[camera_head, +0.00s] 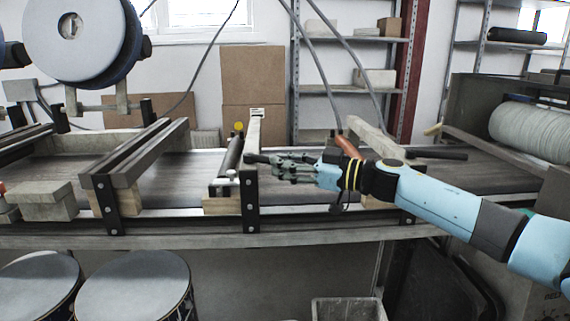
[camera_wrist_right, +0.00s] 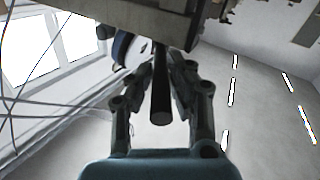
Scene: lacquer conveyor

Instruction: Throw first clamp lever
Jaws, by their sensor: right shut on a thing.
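My right gripper (camera_head: 278,165) reaches in from the right over the conveyor, its fingertips beside the roller frame at the middle. In the right wrist view the gripper (camera_wrist_right: 161,72) is shut on a dark, round-ended bar, the clamp lever (camera_wrist_right: 161,100). The lever runs between the two fingers, and its far end goes up under a grey body. My left gripper is not in view.
A roller (camera_head: 233,152) and a pale crossbeam (camera_head: 253,132) stand close to the fingertips. Another crossbeam (camera_head: 372,138) and an orange-brown handle (camera_head: 347,147) lie behind my right arm. The conveyor belt (camera_head: 180,172) is bare left of the gripper. Drums (camera_head: 135,285) stand below at the left.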

